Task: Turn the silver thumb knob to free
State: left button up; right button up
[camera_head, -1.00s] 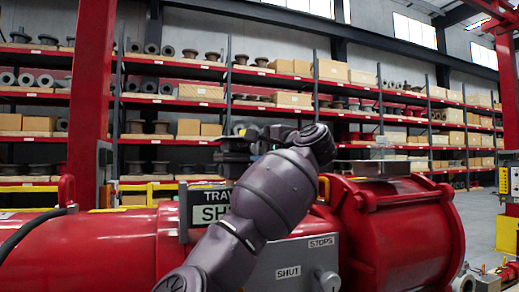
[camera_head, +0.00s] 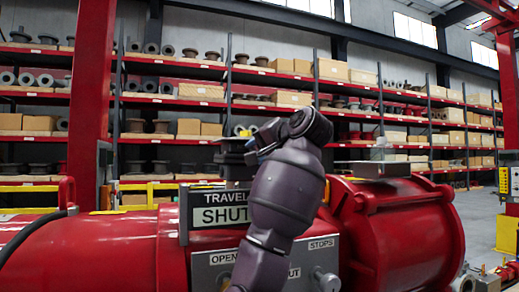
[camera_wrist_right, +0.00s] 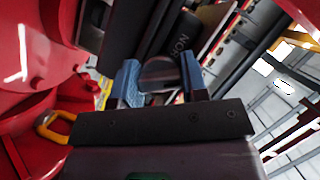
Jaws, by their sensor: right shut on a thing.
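In the right wrist view, my right gripper (camera_wrist_right: 160,80) has its two blue fingertips on either side of a round grey metal piece that looks like the silver thumb knob (camera_wrist_right: 160,70). It is shut on this piece. In the head view, my right arm rises in front of the red actuator (camera_head: 100,250) and bends left at the top. The gripper end (camera_head: 238,152) is above the SHUT sign (camera_head: 219,215); its fingertips and the held piece cannot be made out there. My left gripper is not in view.
A grey panel with OPEN, SHUT and STOPS labels (camera_head: 321,244) is on the actuator's front, partly hidden by my arm. A silver round knob (camera_head: 328,282) is at its lower right. A flat box (camera_head: 380,168) is on top of the actuator. Racks of parts stand behind.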

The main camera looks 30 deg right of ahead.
jog(key=n+g+h, duration=0.1)
jog(key=n, duration=0.2)
jog(key=shift+h+p, duration=0.4)
jog(key=shift+n, duration=0.3)
jog(key=o, duration=0.9)
